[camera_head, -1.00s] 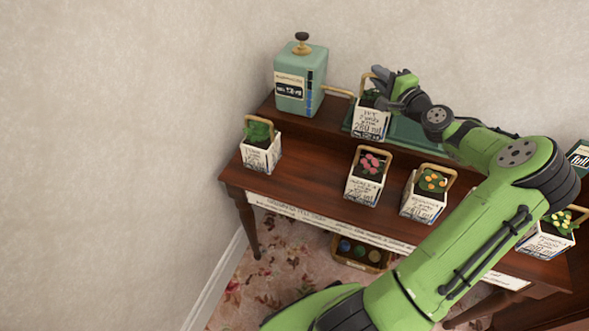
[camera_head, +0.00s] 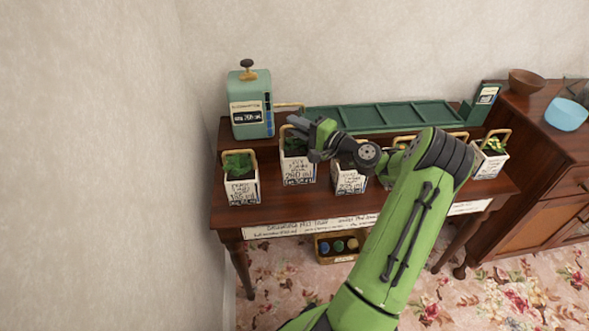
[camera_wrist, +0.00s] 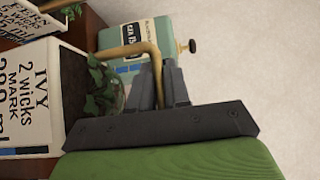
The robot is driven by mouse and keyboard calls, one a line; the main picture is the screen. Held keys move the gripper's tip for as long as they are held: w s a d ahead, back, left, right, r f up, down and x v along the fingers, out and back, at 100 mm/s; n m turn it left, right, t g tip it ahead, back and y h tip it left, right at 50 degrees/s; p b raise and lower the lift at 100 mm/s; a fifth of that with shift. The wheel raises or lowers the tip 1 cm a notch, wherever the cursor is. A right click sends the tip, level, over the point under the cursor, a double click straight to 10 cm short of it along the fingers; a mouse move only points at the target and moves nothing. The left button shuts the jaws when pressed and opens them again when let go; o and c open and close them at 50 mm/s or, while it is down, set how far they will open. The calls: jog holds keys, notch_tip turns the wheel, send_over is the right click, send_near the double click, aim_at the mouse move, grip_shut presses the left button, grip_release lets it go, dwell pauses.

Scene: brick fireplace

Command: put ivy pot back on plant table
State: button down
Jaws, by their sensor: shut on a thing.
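The ivy pot (camera_head: 298,168) is a white square pot with dark lettering, green leaves and a brass-coloured handle. Its label with "IVY" and "2 WICKS" shows large in the wrist view (camera_wrist: 28,95). My gripper (camera_head: 301,124) is shut on the handle, and the wrist view shows the fingers (camera_wrist: 162,82) closed around it. The pot is upright over the front part of the wooden plant table (camera_head: 285,207), between two other pots. I cannot tell whether its base touches the table top.
A leafy pot (camera_head: 242,188) stands at left and another lettered pot (camera_head: 349,180) close at right, partly behind my arm. A teal tank (camera_head: 250,118) and long green tray (camera_head: 385,117) occupy the raised back. A basket (camera_head: 335,247) lies below. A cabinet with a blue bowl (camera_head: 566,114) stands right.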

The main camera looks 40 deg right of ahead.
aim_at(297, 147)
notch_tip(297, 147, down, 7)
jog(key=shift+b, duration=1.05)
jog(key=c, duration=1.5)
grip_release()
jog(key=shift+f, duration=0.1)
jog(key=shift+c, duration=0.2)
jog(key=o, duration=0.4)
jog(key=shift+o, duration=0.2)
